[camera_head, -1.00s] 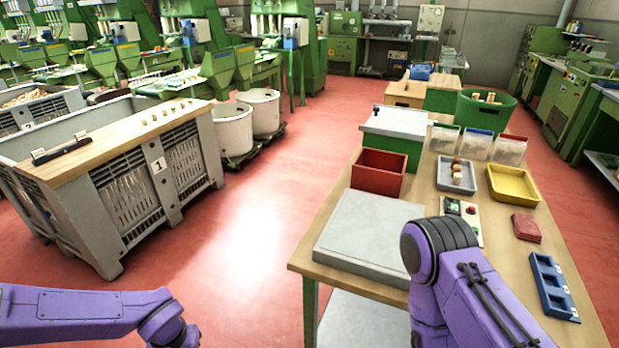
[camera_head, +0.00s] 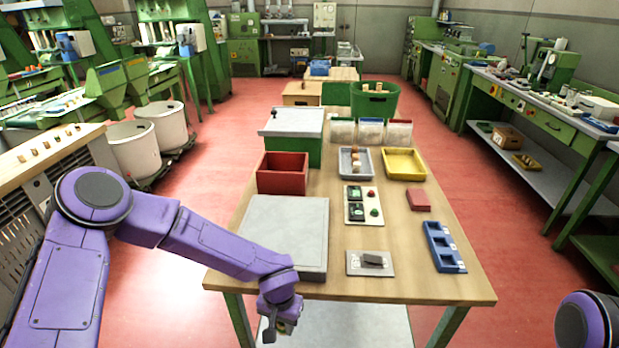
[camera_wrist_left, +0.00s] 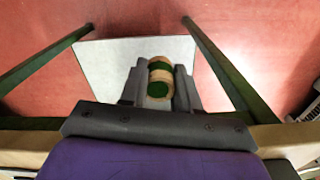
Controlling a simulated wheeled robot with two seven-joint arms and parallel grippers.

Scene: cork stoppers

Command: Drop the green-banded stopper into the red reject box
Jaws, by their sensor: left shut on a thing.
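The green-banded stopper (camera_wrist_left: 159,80) is a tan cork with green bands, seen in the left wrist view between my left gripper's fingers. My left gripper (camera_wrist_left: 160,88) is shut on it. In the head view my left gripper (camera_head: 280,326) hangs at the table's front edge, pointing down, and the stopper is barely visible there. The red reject box (camera_head: 283,173) stands open on the table's left side, behind a grey slab and farther off than the gripper. My right gripper is out of view; only part of my right arm shows at the lower right.
The grey slab (camera_head: 273,232) lies between the gripper and the red box. A green box with a grey lid (camera_head: 291,122) stands behind the red box. A grey tray (camera_head: 355,162), yellow tray (camera_head: 404,163), control panel (camera_head: 362,206) and blue rack (camera_head: 444,247) occupy the right.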

